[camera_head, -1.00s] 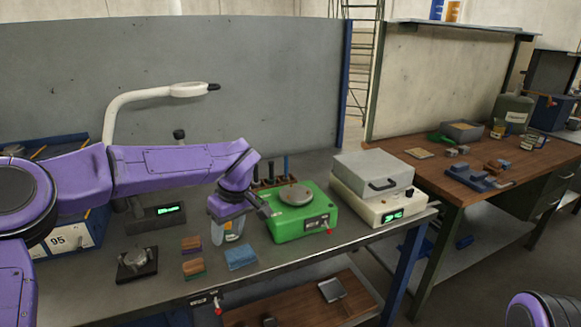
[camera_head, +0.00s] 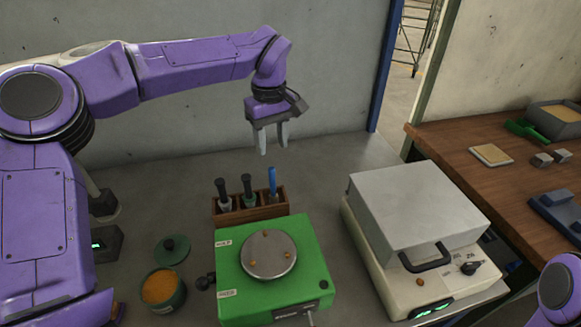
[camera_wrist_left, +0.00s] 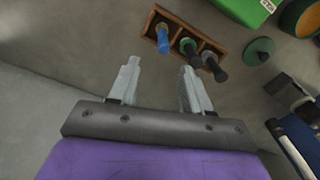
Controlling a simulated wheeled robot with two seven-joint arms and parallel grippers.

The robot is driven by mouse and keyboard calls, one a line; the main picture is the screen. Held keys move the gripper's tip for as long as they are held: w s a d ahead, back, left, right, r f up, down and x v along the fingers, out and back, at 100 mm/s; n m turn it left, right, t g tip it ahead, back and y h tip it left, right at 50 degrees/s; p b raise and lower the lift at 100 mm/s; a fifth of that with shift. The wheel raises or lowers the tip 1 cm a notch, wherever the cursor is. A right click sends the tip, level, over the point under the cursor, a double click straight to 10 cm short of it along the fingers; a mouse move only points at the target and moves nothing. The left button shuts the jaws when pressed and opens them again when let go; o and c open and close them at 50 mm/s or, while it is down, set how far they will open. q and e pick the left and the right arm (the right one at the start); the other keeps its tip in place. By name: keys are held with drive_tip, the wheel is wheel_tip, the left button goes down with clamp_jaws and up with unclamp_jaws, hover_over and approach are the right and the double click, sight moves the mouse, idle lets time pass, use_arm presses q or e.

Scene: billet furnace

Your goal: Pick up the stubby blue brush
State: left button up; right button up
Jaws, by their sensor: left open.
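A blue brush (camera_head: 272,183) stands upright at the right end of a wooden rack (camera_head: 238,215), beside two dark-handled tools (camera_head: 247,188). My left gripper (camera_head: 273,150) is open and empty, fingers pointing down, above and behind the rack in the head view. In the left wrist view the blue brush (camera_wrist_left: 163,40) stands in the rack (camera_wrist_left: 207,38), just beyond the open fingertips (camera_wrist_left: 160,67) and apart from them. The brush's lower end is hidden in the rack. My right gripper is not in view.
A green device (camera_head: 272,268) with a round plate stands directly in front of the rack. A white-lidded box (camera_head: 415,215) is to the right. An orange-filled pot (camera_head: 163,290) and a green lid (camera_head: 172,249) are at left. The bench behind the rack is clear.

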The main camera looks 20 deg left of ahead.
sight(271, 168)
use_arm(q)
wheel_tip(271, 168, down, 10)
drive_tip(key=shift+a+f+p, duration=0.15)
drive_tip(key=shift+p, duration=0.75)
drive_tip(key=shift+s, duration=0.3)
drive_tip(key=shift+s+r, duration=0.2)
drive_tip(key=shift+r, duration=0.05)
drive_tip(key=shift+c, duration=0.9)
drive_tip(key=c, duration=0.5)
drive_tip(key=shift+w, duration=0.15)
clamp_jaws()
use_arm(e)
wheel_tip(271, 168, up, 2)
